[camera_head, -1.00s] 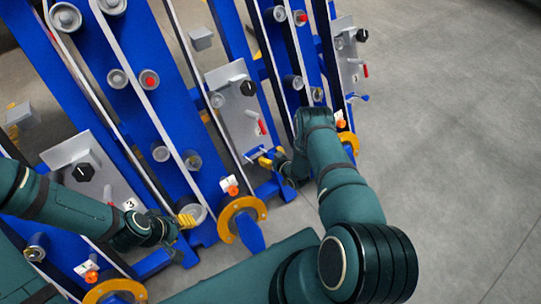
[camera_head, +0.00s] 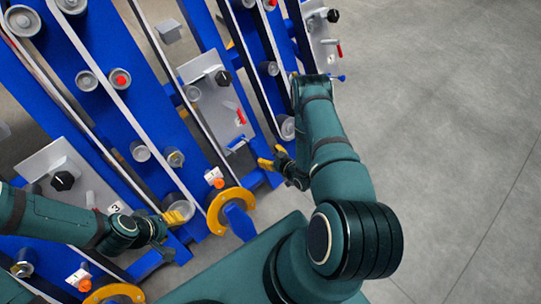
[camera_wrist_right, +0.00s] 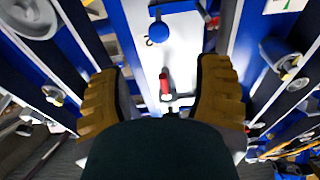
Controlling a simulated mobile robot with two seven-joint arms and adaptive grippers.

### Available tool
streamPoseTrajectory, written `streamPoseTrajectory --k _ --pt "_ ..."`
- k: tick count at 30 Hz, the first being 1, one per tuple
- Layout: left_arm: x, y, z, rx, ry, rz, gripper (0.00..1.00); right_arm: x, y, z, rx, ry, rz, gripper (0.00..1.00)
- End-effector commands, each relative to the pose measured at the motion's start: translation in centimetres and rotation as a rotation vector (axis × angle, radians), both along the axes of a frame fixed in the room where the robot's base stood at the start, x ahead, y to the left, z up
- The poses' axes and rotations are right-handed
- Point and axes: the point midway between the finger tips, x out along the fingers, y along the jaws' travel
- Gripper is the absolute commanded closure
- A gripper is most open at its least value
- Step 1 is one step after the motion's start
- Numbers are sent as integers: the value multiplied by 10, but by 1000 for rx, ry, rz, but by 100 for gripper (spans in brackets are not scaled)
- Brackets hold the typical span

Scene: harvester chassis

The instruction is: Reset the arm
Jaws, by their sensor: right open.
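My right gripper (camera_head: 279,157) hangs from the bent right arm, near the lower end of a grey panel (camera_head: 207,92) on the blue chassis. In the right wrist view its two yellow-padded fingers (camera_wrist_right: 163,95) are spread wide with nothing between them. My left gripper (camera_head: 178,215) is at the lower left, beside a grey roller and near an orange ring. Its yellow fingertips show, but their gap is too small to judge.
The blue chassis (camera_head: 130,105) with belts and rollers fills the left and middle. A yellow-orange ring (camera_head: 217,218) sits at its near edge, between the two grippers. A black knob (camera_head: 223,77) juts from the grey panel. The grey floor (camera_head: 450,120) at the right is clear.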

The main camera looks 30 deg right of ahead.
Motion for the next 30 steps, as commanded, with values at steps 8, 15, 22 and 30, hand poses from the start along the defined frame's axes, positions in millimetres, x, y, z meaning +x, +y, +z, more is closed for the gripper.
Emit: streamPoseTrajectory --k 8,15,22,30 --pt "0 0 0 0 0 0 53 -4 0 2 0 -1 0 35" --pt "0 0 0 0 0 0 53 -4 0 2 0 -1 0 35" --pt "0 0 0 0 0 0 53 1 3 6 7 25 -10 35" --pt "0 0 0 0 0 0 53 12 63 57 124 369 -86 35"
